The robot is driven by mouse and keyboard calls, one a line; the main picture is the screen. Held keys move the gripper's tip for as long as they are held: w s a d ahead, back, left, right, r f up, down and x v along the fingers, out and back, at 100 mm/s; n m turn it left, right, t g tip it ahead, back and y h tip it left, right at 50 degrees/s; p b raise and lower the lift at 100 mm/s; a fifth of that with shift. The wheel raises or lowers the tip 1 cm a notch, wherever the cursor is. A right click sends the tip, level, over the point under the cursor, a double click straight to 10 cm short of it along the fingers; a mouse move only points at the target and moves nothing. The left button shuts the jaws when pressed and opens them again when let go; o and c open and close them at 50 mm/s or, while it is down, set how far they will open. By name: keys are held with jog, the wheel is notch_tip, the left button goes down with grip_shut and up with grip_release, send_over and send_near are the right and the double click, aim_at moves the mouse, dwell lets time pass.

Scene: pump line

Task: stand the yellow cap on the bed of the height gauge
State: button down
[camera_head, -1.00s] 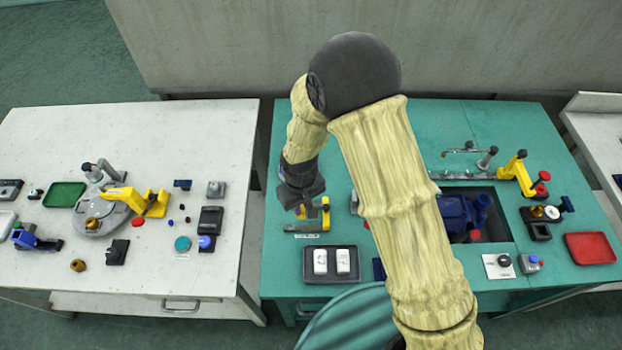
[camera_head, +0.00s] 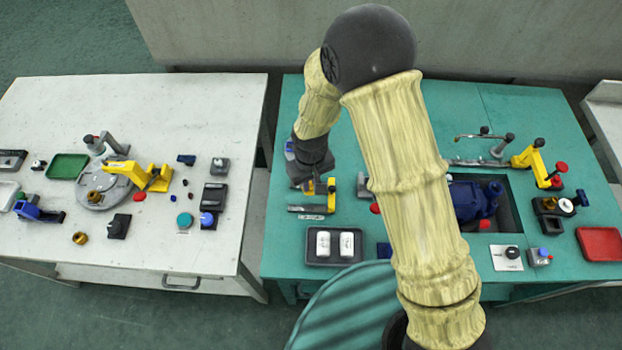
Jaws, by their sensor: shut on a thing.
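My gripper (camera_head: 312,187) hangs over the left part of the teal bench, jaws down. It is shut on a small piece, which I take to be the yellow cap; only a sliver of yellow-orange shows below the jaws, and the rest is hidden. The height gauge (camera_head: 331,197) is right beneath and in front of it, with a yellow upright and a flat grey bed (camera_head: 300,209) reaching left. The gripper overlaps the gauge's far side in the picture. I cannot tell whether the held piece touches the bed.
A dark tray (camera_head: 333,260) with two white blocks lies just in front of the gauge. My arm hides the bench middle. A blue pump (camera_head: 474,200) sits in a recess to the right, and a red tray (camera_head: 600,244) farther right. The white table (camera_head: 200,120) is at left.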

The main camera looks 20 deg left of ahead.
jog(key=f+b, duration=0.2)
jog(key=f, duration=0.1)
jog(key=shift+s+f, duration=0.2)
jog(key=shift+f, duration=0.05)
jog(key=shift+w+f+b, duration=0.1)
jog(key=shift+f+b, duration=0.25)
jog(key=shift+f, duration=0.2)
jog(key=shift+w, duration=0.1)
jog(key=shift+r, duration=0.15)
dwell(0.5)
jog(key=shift+f, duration=0.25)
dwell(0.9)
jog(key=c, duration=0.7)
grip_release()
jog(key=shift+r, duration=0.1)
